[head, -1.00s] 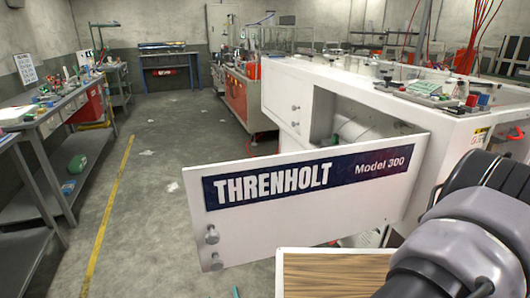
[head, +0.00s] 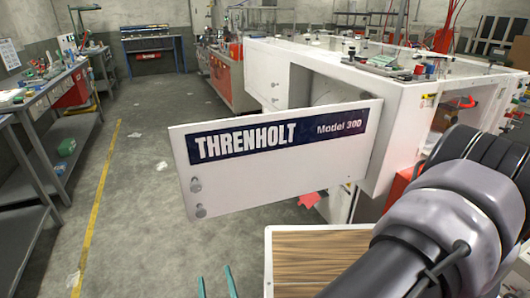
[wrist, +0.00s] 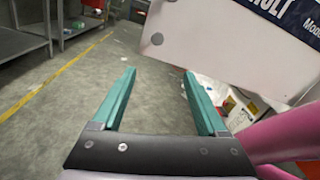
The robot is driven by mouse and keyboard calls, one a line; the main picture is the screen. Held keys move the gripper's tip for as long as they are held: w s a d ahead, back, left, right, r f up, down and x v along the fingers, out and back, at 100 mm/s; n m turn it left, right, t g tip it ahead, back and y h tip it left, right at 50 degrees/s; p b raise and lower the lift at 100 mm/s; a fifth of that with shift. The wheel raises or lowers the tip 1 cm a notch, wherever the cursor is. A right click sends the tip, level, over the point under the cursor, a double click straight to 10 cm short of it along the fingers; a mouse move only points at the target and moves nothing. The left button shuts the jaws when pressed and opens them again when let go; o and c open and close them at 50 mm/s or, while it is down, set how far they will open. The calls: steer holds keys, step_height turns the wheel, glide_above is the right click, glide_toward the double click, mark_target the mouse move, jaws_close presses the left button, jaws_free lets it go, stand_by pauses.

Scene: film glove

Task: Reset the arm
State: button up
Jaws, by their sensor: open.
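My gripper (head: 217,287) shows at the bottom edge of the head view as two teal fingertips. In the wrist view my gripper (wrist: 158,75) has its two teal fingers wide apart, with only floor seen between them. It is open and empty. My grey and black arm (head: 435,215) comes in from the lower right of the head view. The open white door panel (head: 270,190) marked THRENHOLT Model 300 stands beyond the gripper. In the wrist view the panel (wrist: 205,52) is above and right of the fingers, with no contact visible.
The white machine (head: 405,105) stands behind the panel. A white-rimmed box with a wood-grained surface (head: 320,262) is at the bottom, right of the fingertips. Grey workbenches (head: 65,125) line the left. The floor (head: 140,220) with a yellow line (head: 97,215) is mostly clear.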

steer(key=w+d+r+m+g+h, duration=0.4)
steer(key=w+d+r+m+h, duration=0.15)
steer(key=r+m, duration=0.35)
steer(key=w+d+r+m+g+h, duration=0.4)
steer(key=w+d+r+m+g, duration=0.1)
steer(key=w+r+m, duration=0.3)
steer(key=w+d+r+m+g+h, duration=0.4)
steer(key=w+d+r+m, duration=0.1)
steer(key=r+m, duration=0.4)
steer(key=s+d+r+m+t+y, duration=0.1)
steer(key=d+r+m+y, duration=0.4)
steer(key=d+r+m, duration=0.5)
steer(key=s+d+r+m+t+y, duration=0.2)
steer(key=d+r+m, duration=0.8)
steer(key=r, duration=0.7)
steer(key=s+d+y, duration=0.1)
steer(key=y, duration=0.1)
steer(key=shift+s+d+r+m+y, duration=0.2)
steer(key=shift+d+m+y, duration=0.1)
steer(key=shift+m+y, duration=0.1)
